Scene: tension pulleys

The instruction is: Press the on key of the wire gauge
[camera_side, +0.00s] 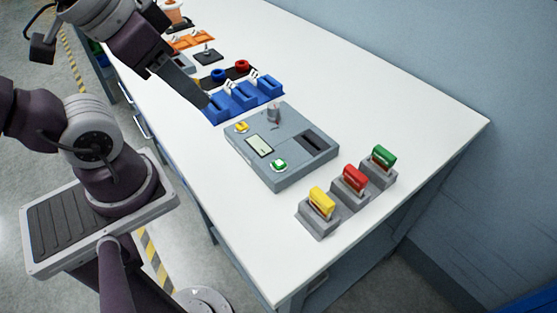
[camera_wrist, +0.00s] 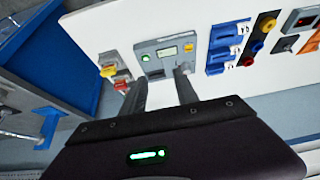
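The wire gauge appears to be the grey box (camera_side: 283,170) on the white table. Its top has a small screen (camera_side: 259,146), a green key (camera_side: 279,165) at the front, a yellow key (camera_side: 241,128) at the far left, a dark slot and a grey post. I cannot read which key is marked on. The wrist view also shows the box with its green key (camera_wrist: 145,58), screen (camera_wrist: 167,51) and yellow key (camera_wrist: 188,47). My gripper (camera_wrist: 160,76) has its two fingers apart with nothing between them. In the side view it hangs left of the blue holders, apart from the gauge.
Blue holders (camera_side: 243,96) stand behind the gauge, with red and blue pulleys (camera_side: 230,74) beyond. Grey stands with yellow (camera_side: 322,203), red (camera_side: 354,179) and green (camera_side: 384,158) tops stand at the gauge's right. The table's front-right end is clear.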

